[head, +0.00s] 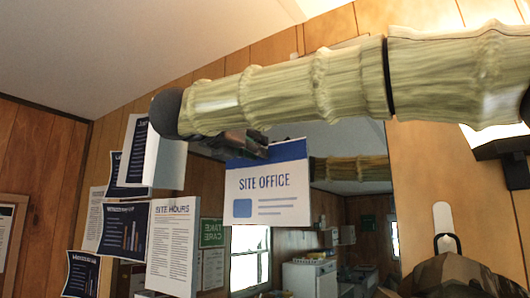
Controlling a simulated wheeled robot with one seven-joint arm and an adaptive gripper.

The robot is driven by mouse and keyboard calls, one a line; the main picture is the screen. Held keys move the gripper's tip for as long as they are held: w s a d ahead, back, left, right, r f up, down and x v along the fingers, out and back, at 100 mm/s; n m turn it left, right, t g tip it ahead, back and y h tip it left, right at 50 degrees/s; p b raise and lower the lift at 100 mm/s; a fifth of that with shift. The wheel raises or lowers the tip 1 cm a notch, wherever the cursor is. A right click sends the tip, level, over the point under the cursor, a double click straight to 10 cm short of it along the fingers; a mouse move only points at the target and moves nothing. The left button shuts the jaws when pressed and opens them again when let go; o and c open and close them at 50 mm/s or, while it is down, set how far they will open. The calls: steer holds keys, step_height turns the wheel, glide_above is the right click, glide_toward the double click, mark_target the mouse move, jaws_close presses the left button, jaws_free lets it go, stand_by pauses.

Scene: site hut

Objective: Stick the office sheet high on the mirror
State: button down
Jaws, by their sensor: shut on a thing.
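The office sheet (268,190) is white with a blue top band and the words "SITE OFFICE". It hangs upright in front of the upper part of the mirror (345,208). My gripper (262,146) is shut on the sheet's top edge. My arm crosses the upper picture and hides the mirror's top edge and part of the gripper. The mirror reflects my arm and the room. I cannot tell whether the sheet touches the glass.
Several papers, among them a "SITE HOURS" sheet (172,245), overlap left of the mirror. A lamp (500,143) is on the wood wall at the right. A camouflage item (462,272) hangs from a hook (446,240) at lower right.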

steer(key=c, duration=1.2)
jaws_free()
steer(key=v, duration=1.2)
steer(key=shift+d, duration=0.1)
